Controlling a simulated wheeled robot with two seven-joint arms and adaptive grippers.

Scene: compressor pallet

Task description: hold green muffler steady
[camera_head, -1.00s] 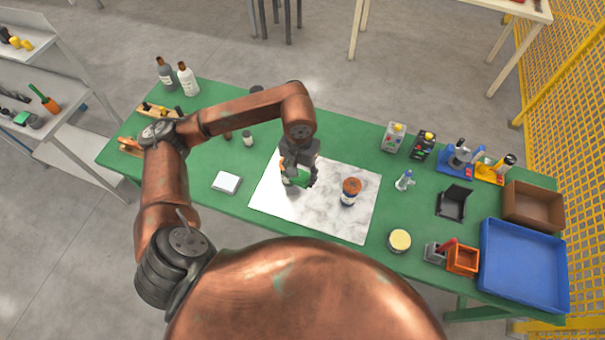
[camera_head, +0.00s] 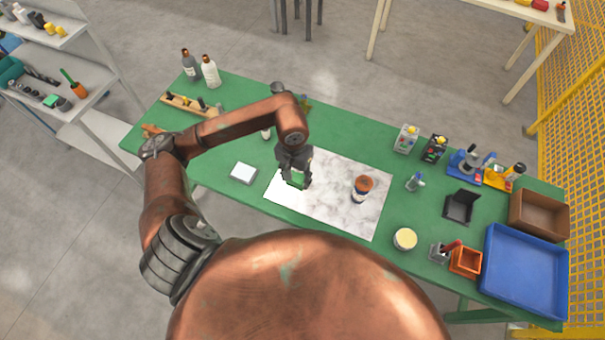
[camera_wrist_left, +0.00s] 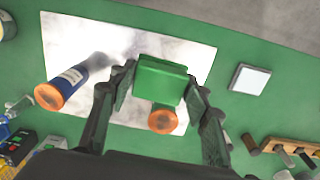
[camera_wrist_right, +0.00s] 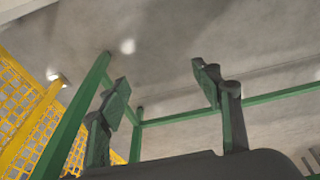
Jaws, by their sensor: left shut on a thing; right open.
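The green muffler (camera_wrist_left: 160,79) is a blocky green piece. In the left wrist view it sits between the two fingertips of my left gripper (camera_wrist_left: 158,85), which is shut on it. In the head view my left gripper (camera_head: 294,178) is over the left part of the white marbled mat (camera_head: 335,210), with a little green of the muffler (camera_head: 296,184) showing.
A white square pad (camera_head: 243,173) lies left of the mat. A blue tray (camera_head: 525,272) and brown box (camera_head: 540,214) are at the right end of the green table (camera_head: 220,205).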

